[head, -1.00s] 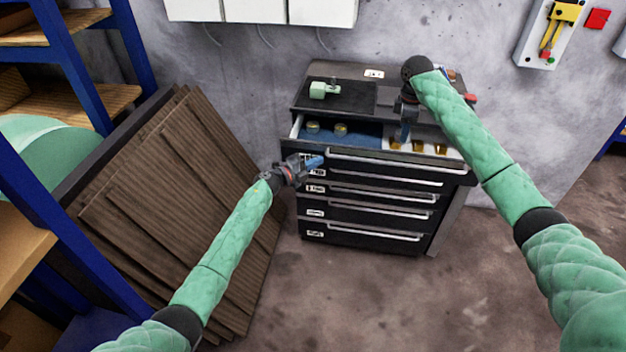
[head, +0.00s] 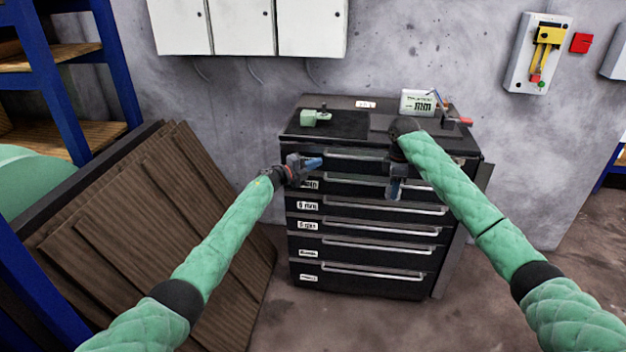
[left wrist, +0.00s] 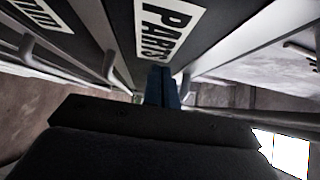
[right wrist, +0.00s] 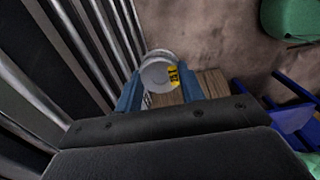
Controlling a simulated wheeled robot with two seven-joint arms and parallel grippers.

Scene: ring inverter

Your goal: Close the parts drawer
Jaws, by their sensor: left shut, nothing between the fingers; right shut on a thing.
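The parts drawer (head: 352,166) is the top drawer of the black cabinet, and its front looks flush with the drawers below. Its PARTS label (left wrist: 165,25) shows close up in the left wrist view. My left gripper (head: 316,163) is shut and empty at the left part of this drawer front; I cannot tell if it touches. My right gripper (head: 396,190) is in front of the cabinet, right of the middle. It is shut on a round grey-white thing with a yellow label (right wrist: 158,72), seen between its blue fingers in the right wrist view. The head view hides that thing.
The cabinet top bears a pale green item (head: 315,117) on a dark mat, a white sign (head: 418,102) and small tools at the right. Brown boards (head: 150,220) lean at the left beside a blue shelf (head: 55,80). Floor in front is clear.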

